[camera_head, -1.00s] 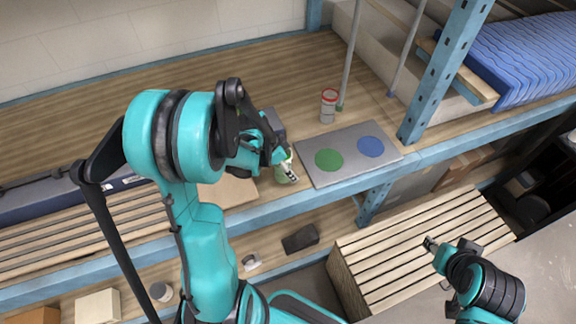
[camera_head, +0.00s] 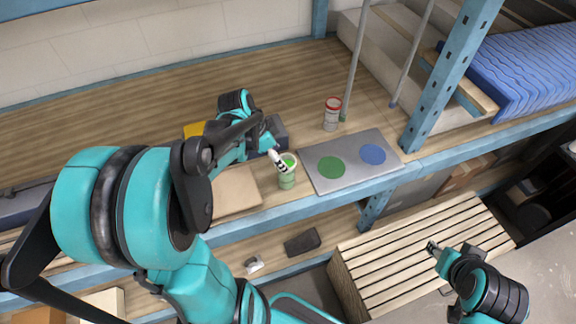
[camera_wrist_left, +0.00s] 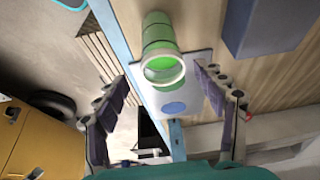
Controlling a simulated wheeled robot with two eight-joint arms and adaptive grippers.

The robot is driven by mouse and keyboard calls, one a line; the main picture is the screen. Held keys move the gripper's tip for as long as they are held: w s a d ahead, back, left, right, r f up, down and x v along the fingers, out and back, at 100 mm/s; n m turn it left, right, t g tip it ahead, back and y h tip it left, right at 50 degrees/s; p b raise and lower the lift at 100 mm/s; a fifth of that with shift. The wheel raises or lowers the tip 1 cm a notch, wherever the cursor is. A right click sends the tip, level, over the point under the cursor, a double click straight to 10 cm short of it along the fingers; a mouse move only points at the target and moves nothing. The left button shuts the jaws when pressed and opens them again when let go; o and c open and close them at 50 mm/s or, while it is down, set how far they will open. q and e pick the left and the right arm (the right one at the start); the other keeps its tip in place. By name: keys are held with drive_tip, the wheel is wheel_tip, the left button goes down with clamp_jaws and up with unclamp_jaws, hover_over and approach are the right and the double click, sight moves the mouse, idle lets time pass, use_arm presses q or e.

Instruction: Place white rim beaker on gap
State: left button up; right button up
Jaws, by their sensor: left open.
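The white rim beaker (camera_head: 287,178), green with a pale rim, stands on the shelf just left of a grey plate (camera_head: 351,181). The plate carries a green disc (camera_head: 331,167) and a blue disc (camera_head: 373,154) with a bare gap between them. My left gripper (camera_head: 279,161) is at the beaker's upper left. In the left wrist view, its open fingers (camera_wrist_left: 166,108) are spread apart, with the beaker (camera_wrist_left: 160,45) seen between and beyond them, rim facing the camera. I cannot tell whether they touch. My right gripper (camera_head: 433,248) is above the slatted crate, far from the beaker; its jaw state is unclear.
A red-rimmed can (camera_head: 332,114) stands behind the plate. A dark box (camera_head: 280,132) is behind the beaker, and a brown flat box (camera_head: 236,190) lies to its left. A blue post (camera_head: 450,75) rises right of the plate. A slatted crate (camera_head: 410,255) is below.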

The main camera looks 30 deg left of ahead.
use_arm(q)
drive_tip(key=s+d+r+n+t+y, duration=0.2)
drive_tip(key=s+d+r+n, duration=0.4)
drive_tip(key=s+d, duration=0.3)
drive_tip(key=d+n+t, duration=0.1)
drive_tip(key=d, duration=0.2)
drive_tip(key=shift+n+t+y, duration=0.4)
wheel_tip(320, 180, down, 14)
drive_tip(key=b, duration=1.4)
drive_tip(key=shift+d+f, duration=0.1)
